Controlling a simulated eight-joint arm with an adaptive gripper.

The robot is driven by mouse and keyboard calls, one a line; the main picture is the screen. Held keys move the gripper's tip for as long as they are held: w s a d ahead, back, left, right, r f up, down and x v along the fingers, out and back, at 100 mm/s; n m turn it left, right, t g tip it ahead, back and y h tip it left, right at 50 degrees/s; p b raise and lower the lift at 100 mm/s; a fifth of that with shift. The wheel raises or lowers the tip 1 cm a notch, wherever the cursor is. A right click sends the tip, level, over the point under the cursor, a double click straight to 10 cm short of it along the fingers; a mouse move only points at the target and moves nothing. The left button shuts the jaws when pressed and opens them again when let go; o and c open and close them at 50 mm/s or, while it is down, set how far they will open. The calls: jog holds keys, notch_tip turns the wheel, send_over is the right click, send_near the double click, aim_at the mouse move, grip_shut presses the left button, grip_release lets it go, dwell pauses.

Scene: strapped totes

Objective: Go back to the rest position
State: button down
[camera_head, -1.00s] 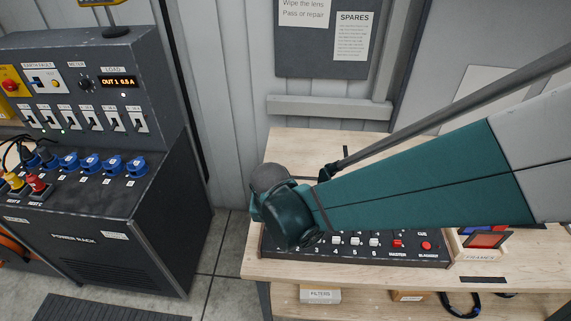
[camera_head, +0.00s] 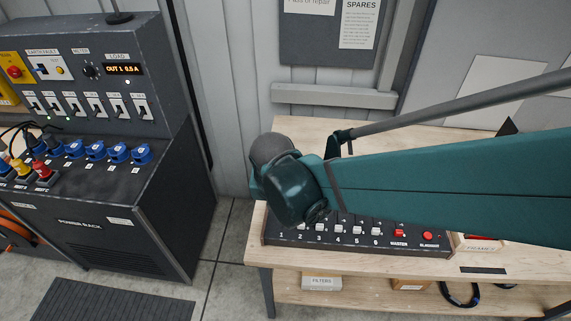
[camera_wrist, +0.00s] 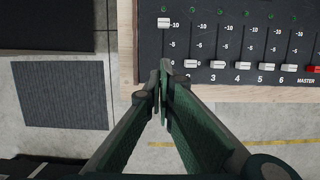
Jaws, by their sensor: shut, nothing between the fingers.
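My gripper (camera_wrist: 162,92) shows in the wrist view with its two green fingers shut and nothing between them. It hangs over the left front corner of the wooden bench, by the fader panel (camera_wrist: 245,62). In the wrist view the first fader (camera_wrist: 164,22) stands high, while the other visible white faders sit low. In the head view my teal arm reaches in from the right across the bench (camera_head: 300,128), and its rounded wrist covers part of the fader panel (camera_head: 345,243). My fingers are hidden there.
A power rack (camera_head: 125,235) with blue plugs stands at the left, with a dark floor mat (camera_head: 115,303) before it. A filters box (camera_head: 321,283) sits on the lower shelf. A notice board (camera_head: 330,40) hangs on the wall. Open floor (camera_head: 228,270) lies between rack and bench.

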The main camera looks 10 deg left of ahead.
dwell(0.5)
jog(key=s+d+r+m+t+b, duration=0.2)
jog(key=d+r+m+b, duration=0.1)
jog(key=d+m, duration=1.1)
jog(key=s+d+r+m+t+b, duration=0.2)
jog(key=d+r+m+b, duration=0.1)
jog(key=d+m, duration=1.2)
jog(key=shift+s+r+m, duration=0.35)
jog(key=shift+r+m, duration=0.35)
jog(key=shift+m, duration=2.8)
